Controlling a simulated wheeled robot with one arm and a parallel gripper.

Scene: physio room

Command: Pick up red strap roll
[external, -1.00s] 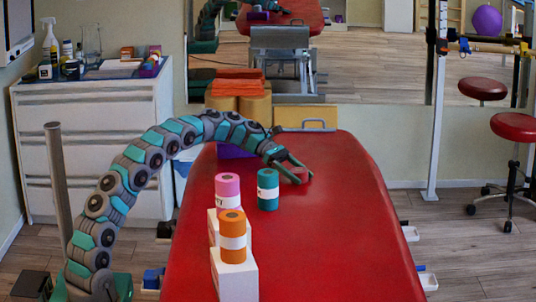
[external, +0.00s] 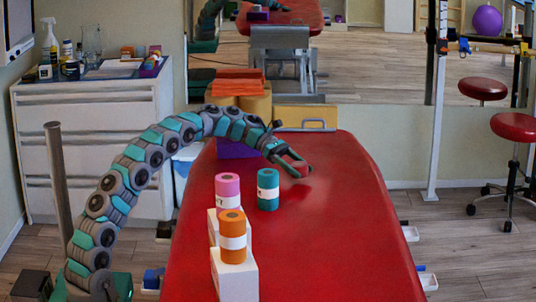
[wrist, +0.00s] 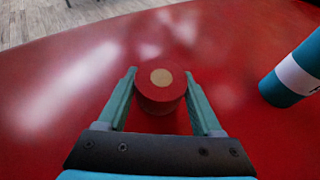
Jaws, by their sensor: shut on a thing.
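The red strap roll (wrist: 160,95) is between the two fingers of my gripper (wrist: 161,74) in the wrist view, its tan core facing the camera. My gripper is shut on it, with one finger on each side. In the external view my gripper (external: 298,170) is over the far part of the red table, and the roll (external: 299,168) shows partly between the fingers. It appears a little above the tabletop, with a dark patch on the red surface below it.
On the red table (external: 320,250) a teal roll (external: 268,190) stands nearby. A pink roll (external: 227,187) and an orange roll (external: 232,240) stand on white blocks (external: 235,277). A purple block (external: 236,149) is behind my arm. The table's right side is clear.

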